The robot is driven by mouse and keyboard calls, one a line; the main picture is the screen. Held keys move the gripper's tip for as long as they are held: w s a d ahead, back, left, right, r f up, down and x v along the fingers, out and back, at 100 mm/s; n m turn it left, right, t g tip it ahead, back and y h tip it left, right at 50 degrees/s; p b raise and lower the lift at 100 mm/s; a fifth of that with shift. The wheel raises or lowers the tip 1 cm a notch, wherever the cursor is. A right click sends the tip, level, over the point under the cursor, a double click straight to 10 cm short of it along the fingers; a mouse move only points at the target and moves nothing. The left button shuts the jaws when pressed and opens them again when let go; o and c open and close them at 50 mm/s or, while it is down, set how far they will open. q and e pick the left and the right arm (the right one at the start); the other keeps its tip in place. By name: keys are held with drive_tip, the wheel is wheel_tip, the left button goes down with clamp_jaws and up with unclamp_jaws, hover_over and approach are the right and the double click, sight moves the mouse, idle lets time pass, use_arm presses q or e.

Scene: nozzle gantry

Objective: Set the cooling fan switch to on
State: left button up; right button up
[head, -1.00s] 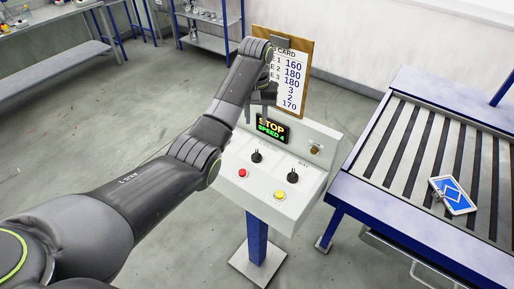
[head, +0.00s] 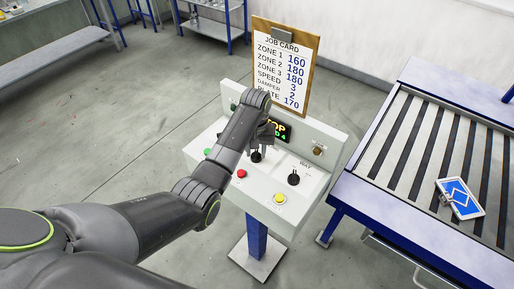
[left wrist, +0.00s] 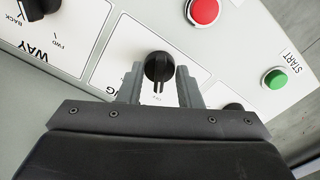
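In the left wrist view a black rotary knob (left wrist: 158,67) sits on a white panel, its pointer line toward the picture's bottom. Its label is mostly hidden by my gripper; only the end, "NG", shows, and small print by the pointer is unreadable. In the head view this knob (head: 256,157) is the left of two visible ones. My left gripper (left wrist: 157,80) is open, one finger on each side of the knob, with narrow gaps. In the head view the left gripper (head: 262,143) hangs over the panel, just above the knob. My right gripper is not in view.
Another knob (head: 293,178), labelled "...WAY", is on the right. A red button (head: 242,173), yellow button (head: 280,198) and green start button (left wrist: 276,79) are nearby. A dark knob (left wrist: 233,107) is partly hidden. The display (head: 282,131) is partly covered by my arm.

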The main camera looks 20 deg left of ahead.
use_arm(q)
drive_tip(key=shift+s+r, duration=0.1)
drive_tip(key=shift+c, duration=0.4)
clamp_jaws()
drive_tip(key=shift+m, duration=0.3)
drive_tip(key=m, duration=0.5)
drive_tip(key=shift+a+m, duration=0.15)
drive_tip(key=shift+m, duration=0.15)
drive_tip(key=m, duration=0.5)
drive_tip(key=shift+m, duration=0.3)
drive_tip(key=shift+o, duration=0.4)
unclamp_jaws()
